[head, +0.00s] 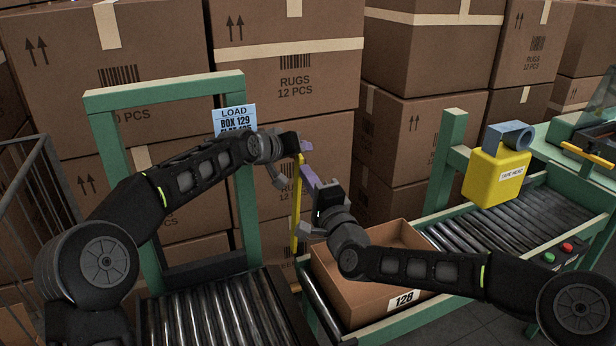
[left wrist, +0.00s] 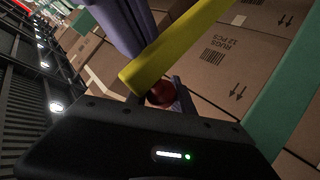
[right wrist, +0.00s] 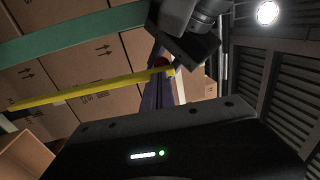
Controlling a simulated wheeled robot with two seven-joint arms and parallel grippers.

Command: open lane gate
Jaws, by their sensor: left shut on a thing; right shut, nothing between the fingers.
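The lane gate is a yellow bar (head: 296,215) that stands upright in the head view, between the left roller bed and the open box. In the left wrist view the bar (left wrist: 185,45) crosses close in front, with a red knob (left wrist: 160,93) at its end. My left gripper (head: 302,146) is at the bar's top end, shut on the knob, which its fingers partly hide. My right gripper (head: 303,165) is shut and empty just beside it. In the right wrist view its purple fingers (right wrist: 158,95) are together, close to the bar (right wrist: 90,90).
An open brown box (head: 385,285) labelled 128 sits on the right conveyor (head: 500,225), under my right arm. A green frame (head: 110,130) stands over the left rollers (head: 215,315). Stacked RUGS cartons (head: 290,60) fill the back.

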